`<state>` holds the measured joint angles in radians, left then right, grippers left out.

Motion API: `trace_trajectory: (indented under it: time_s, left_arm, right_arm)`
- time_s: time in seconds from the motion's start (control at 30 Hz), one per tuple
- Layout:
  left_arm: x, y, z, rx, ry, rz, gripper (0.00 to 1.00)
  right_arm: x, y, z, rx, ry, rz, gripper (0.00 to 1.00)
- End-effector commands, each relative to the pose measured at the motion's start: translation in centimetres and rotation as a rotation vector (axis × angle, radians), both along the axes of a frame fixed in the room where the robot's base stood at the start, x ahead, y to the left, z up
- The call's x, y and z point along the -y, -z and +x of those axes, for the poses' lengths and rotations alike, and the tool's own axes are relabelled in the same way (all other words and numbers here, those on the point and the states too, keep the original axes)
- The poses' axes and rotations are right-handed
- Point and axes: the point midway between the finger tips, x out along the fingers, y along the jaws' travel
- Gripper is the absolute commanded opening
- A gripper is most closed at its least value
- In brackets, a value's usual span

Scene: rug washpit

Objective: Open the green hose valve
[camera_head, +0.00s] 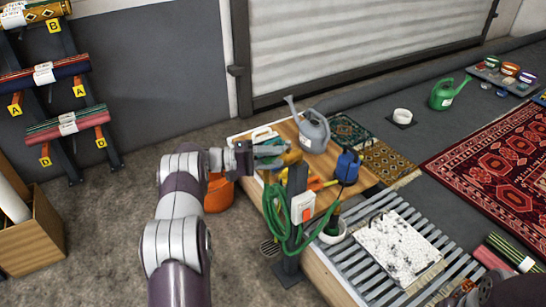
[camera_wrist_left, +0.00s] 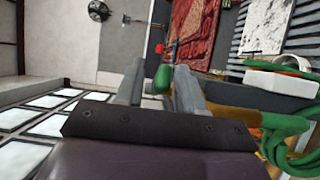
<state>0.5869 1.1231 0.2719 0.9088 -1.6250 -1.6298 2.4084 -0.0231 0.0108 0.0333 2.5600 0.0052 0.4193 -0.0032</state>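A dark post (camera_head: 296,185) stands at the near left corner of the wooden table, with a coiled green hose (camera_head: 279,215) hanging on it. The hose also shows in the left wrist view (camera_wrist_left: 285,140). My left gripper (camera_head: 272,152) is at the top of the post, beside a yellow-brown fitting (camera_head: 291,156). In the left wrist view, the fingers (camera_wrist_left: 160,88) are apart, with a small green piece (camera_wrist_left: 162,78), seemingly the valve handle, between them. I cannot tell whether a finger touches it. The gripper hides part of the valve in the head view.
A grey watering can (camera_head: 313,132), a blue sprayer (camera_head: 348,167) and an orange bucket (camera_head: 218,193) are close by. A white-and-orange box (camera_head: 302,208) is on the post. A slatted rack (camera_head: 385,262) lies to the right. My right arm enters at the bottom right corner.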

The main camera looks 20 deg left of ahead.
Motion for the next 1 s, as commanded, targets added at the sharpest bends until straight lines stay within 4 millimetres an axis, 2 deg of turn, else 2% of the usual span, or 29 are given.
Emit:
trace_trajectory:
  time_s: [0.23,0.33,0.7,0.83,1.0]
  left_arm:
    - [0.0,0.0,0.0,0.001,-0.001,0.000,0.37]
    - [-0.8,-0.1,-0.4,0.001,-0.002,0.000,0.37]
    - [-8.9,0.1,-4.9,0.001,-0.004,0.000,0.37]
    - [-10.5,0.1,-5.8,0.000,-0.002,0.000,0.37]
    - [-11.1,0.0,-6.2,0.001,0.000,0.000,0.37]
  right_arm:
    - [0.0,0.0,0.0,0.000,0.000,0.000,0.43]
    - [0.0,-0.1,0.0,0.000,0.000,0.000,0.43]
    - [0.0,-0.2,0.0,0.000,0.000,0.000,0.43]
    - [0.0,-0.1,0.0,0.000,0.000,0.000,0.43]
    - [0.0,-0.1,0.0,0.000,0.000,0.000,0.43]
